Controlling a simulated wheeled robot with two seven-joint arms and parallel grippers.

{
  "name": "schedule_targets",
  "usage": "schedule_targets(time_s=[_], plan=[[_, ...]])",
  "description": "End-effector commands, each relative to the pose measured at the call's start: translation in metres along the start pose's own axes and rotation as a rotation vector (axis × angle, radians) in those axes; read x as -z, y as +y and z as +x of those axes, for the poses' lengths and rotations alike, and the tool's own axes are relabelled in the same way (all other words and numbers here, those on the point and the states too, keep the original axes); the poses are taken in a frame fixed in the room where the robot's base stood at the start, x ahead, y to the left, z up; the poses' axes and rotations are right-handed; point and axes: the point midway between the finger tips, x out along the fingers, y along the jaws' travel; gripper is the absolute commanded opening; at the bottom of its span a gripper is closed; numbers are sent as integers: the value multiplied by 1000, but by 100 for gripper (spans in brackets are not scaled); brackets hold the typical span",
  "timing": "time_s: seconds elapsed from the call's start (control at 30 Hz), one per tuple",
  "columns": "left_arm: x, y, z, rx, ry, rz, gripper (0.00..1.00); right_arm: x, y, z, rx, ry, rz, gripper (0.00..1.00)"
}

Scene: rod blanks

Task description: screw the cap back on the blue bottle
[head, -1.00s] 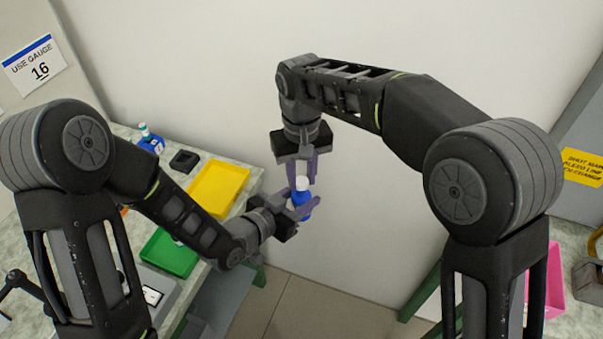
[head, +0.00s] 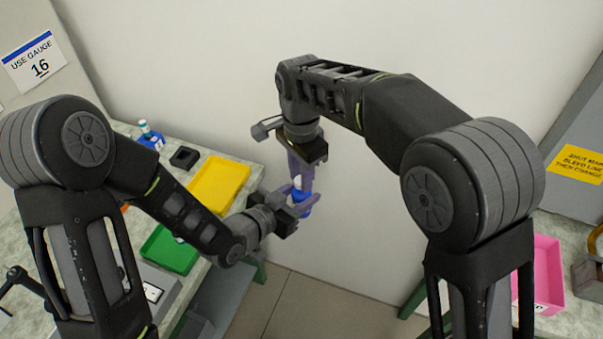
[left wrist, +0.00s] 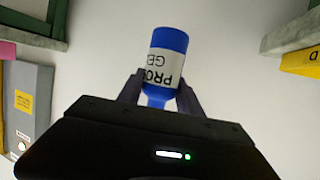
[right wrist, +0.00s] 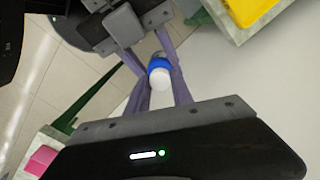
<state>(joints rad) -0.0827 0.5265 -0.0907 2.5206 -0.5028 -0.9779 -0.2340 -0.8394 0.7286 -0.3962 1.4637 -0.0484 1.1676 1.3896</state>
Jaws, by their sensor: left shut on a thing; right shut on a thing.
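The blue bottle (head: 303,197) is held upright in mid-air in front of the wall. My left gripper (head: 303,205) is shut on it from the side. In the left wrist view the bottle (left wrist: 168,62) shows a white label with dark print, upside down there. My right gripper (head: 300,182) comes from above and is shut on the white cap (right wrist: 160,79), which is at the bottle's top. The blue of the bottle (right wrist: 158,64) shows right behind the cap. Whether the cap's thread is engaged cannot be seen.
On the left bench are a yellow tray (head: 219,184), a green tray (head: 170,250), a small black block (head: 184,158) and a blue holder (head: 150,141). A pink bin (head: 548,270) stands on the right bench. The space around both grippers is clear.

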Motion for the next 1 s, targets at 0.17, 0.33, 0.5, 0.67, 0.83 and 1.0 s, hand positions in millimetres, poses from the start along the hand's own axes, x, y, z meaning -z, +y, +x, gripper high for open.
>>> schedule_targets(time_s=[0.17, 0.33, 0.5, 0.67, 0.83, 1.0], plan=[[0, 0, 0, 0, 0, 0, 0, -1, -1, 0, 0, 1, 516, 0], [0, 0, 0, 0, 0, 0, 0, 0, -2, 0, 1, 2, 1029, 0], [0, 0, 0, 0, 0, 0, 0, 1, -2, 1, 1, 3, 1552, 0], [0, 0, 0, 0, 0, 0, 0, 3, 5, 13, -27, 40, 1961, 0], [3, -2, 0, 4, 8, 1, 0, 4, 4, 9, -17, 30, 2118, 0], [4, -2, 0, 5, 9, 1, 0, 3, 0, 2, -4, 6, 2156, 0]])
